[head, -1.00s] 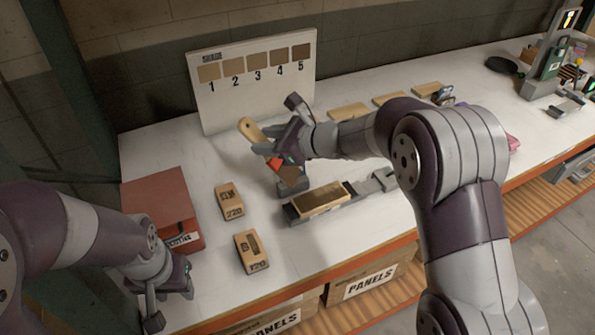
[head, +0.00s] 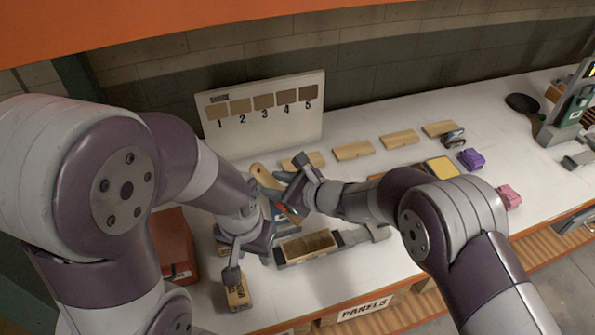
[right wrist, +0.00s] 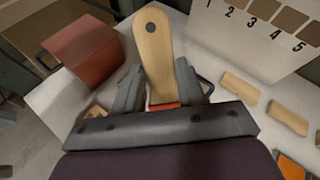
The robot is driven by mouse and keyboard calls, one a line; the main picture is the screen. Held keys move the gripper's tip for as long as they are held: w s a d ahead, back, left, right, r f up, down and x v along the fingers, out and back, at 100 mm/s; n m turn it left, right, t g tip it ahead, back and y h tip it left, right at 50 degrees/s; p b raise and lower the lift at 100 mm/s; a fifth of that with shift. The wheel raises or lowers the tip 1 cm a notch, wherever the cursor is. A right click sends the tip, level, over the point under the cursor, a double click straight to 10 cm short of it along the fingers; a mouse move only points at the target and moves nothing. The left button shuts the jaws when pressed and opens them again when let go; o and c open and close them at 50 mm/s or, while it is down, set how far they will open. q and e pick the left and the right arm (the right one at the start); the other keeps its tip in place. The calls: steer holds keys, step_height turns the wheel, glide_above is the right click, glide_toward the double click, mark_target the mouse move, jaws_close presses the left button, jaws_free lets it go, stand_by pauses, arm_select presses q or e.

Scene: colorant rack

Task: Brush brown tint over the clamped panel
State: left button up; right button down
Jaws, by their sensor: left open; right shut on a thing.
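The panel (head: 307,245) lies flat in the clamp (head: 352,237) on the bench. Its top looks brown over most of its face, with a paler edge. My right gripper (head: 284,193) is shut on a brush and holds it just behind the panel. The brush's pale wooden handle (head: 262,178) points up and away; it also shows between the fingers in the right wrist view (right wrist: 153,50). The bristles are hard to make out. My left gripper (head: 250,262) is open and empty, near the panel's left end, above a sanding block (head: 238,296).
A red box (head: 172,246) stands at the left, partly behind my left arm. A board with numbered swatches (head: 268,115) stands at the back. Several loose panels (head: 352,150) lie behind the clamp. A yellow-topped pad (head: 442,168), a purple block (head: 472,159) and a pink block (head: 508,197) lie right.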

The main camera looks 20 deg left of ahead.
steer(key=shift+w+d, duration=0.3)
steer(key=shift+w, duration=0.1)
steer(key=shift+s+a+f+b, duration=0.3)
steer(key=shift+a+f+b, duration=0.15)
steer(key=shift+f, duration=0.25)
steer(key=f, duration=0.1)
steer(key=f+b, duration=0.1)
steer(key=f, duration=0.1)
steer(key=shift+w+d+f+b, duration=0.25)
steer(key=shift+w+d+b, duration=0.05)
steer(key=shift+s+a+r, duration=0.1)
steer(key=shift+a, duration=0.05)
